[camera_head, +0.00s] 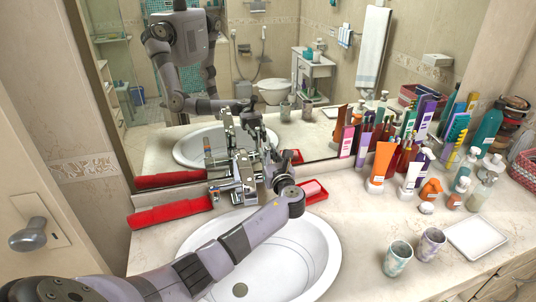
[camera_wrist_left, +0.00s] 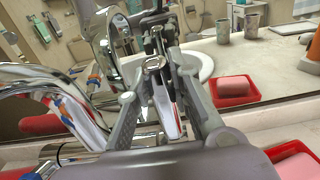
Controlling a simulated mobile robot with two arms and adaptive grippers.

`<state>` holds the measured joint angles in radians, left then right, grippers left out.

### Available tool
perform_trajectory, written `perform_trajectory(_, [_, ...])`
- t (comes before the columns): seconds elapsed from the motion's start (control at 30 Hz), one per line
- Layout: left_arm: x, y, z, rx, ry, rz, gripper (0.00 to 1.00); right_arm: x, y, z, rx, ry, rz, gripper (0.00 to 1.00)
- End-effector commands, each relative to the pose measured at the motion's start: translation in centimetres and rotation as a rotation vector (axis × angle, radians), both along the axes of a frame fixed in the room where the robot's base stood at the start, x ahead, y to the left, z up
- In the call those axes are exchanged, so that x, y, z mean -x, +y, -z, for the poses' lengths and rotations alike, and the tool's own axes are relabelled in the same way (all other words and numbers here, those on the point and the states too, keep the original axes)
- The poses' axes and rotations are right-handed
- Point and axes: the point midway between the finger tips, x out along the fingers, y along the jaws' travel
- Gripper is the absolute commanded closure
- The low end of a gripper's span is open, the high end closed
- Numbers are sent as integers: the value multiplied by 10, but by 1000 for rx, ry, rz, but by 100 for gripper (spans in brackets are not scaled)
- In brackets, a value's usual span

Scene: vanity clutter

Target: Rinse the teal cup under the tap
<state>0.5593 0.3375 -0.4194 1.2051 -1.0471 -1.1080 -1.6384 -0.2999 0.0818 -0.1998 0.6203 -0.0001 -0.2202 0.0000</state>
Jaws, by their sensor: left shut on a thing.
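The teal cup (camera_head: 398,259) stands upright on the counter to the right of the sink, away from my grippers. The chrome tap (camera_head: 243,172) stands at the back of the white sink (camera_head: 322,250). My left gripper (camera_head: 262,165) is at the tap, in front of the mirror. In the left wrist view my left gripper (camera_wrist_left: 160,50) is shut on a slim chrome part that looks like the tap's lever; the fingers partly hide it. I cannot make out any water running. My right gripper is not in view.
A purple-grey cup (camera_head: 431,245) stands beside the teal cup, near a white tray (camera_head: 477,237). Several bottles and tubes crowd the back right. A red soap dish (camera_head: 313,192) and a red rolled item (camera_head: 170,212) flank the tap. The mirror (camera_head: 340,60) closes off the back.

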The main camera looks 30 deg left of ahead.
Motion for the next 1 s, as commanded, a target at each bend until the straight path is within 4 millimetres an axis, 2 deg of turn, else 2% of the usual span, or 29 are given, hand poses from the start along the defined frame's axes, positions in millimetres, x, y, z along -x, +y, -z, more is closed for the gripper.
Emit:
perform_trajectory(0.33, [0, 0, 0, -1, 2, 0, 100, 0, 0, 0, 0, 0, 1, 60])
perform_trajectory(0.43, [1, -1, 3, -12, -8, 1, 100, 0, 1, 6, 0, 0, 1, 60])
perform_trajectory(0.8, [15, -17, 11, -193, -164, -1, 100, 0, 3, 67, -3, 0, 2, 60])
perform_trajectory(1.0, [19, -23, 7, -250, -212, 0, 100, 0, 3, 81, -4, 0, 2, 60])
